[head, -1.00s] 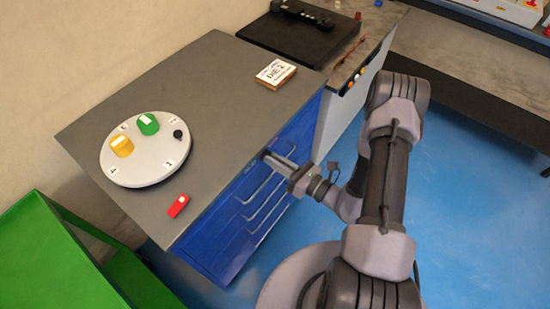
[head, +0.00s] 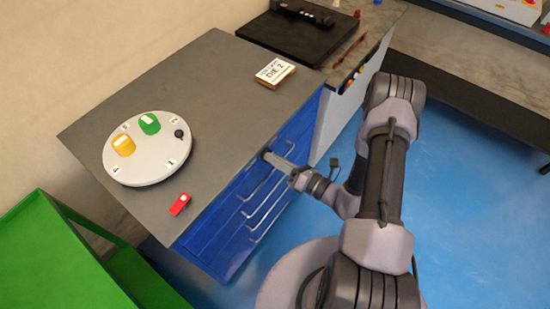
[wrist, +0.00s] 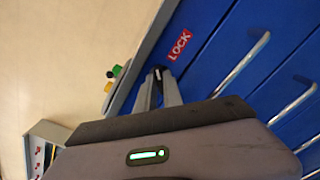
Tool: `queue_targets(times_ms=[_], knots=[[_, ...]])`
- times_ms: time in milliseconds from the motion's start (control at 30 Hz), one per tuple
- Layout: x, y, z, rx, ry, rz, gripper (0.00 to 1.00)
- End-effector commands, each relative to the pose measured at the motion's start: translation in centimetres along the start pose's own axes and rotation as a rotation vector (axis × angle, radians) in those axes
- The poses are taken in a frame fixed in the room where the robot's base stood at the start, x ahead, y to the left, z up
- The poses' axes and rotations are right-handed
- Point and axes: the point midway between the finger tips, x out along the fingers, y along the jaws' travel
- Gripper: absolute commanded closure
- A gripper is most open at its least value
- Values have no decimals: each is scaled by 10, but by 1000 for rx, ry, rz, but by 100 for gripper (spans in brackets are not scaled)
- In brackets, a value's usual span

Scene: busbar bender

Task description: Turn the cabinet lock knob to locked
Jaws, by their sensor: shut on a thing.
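The blue drawer cabinet (head: 232,222) stands under the grey top. Its lock knob is small and dark; in the wrist view the knob (wrist: 157,72) sits beside the red LOCK label (wrist: 179,45) at the upper edge of the blue front. My gripper (wrist: 158,80) is shut on the knob, with both fingers converging on it. In the head view my gripper (head: 268,156) reaches the cabinet's front near its upper right corner. The fingers cover most of the knob, so I cannot tell which way it points.
On the cabinet top are a round white turntable (head: 148,165) with yellow and green pieces, a red block (head: 180,204) and a DIE 2 box (head: 275,73). Several drawer handles (wrist: 240,62) stick out beside my gripper. A green stand (head: 50,250) is at left.

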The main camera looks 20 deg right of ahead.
Motion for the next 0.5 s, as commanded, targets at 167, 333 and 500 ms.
queue_targets(times_ms=[167, 333, 500], knots=[[0, 0, -1, 3, 0, -1, 100], [0, 0, -1, 3, 0, -1, 83], [0, 0, 0, 2, 0, 0, 67]])
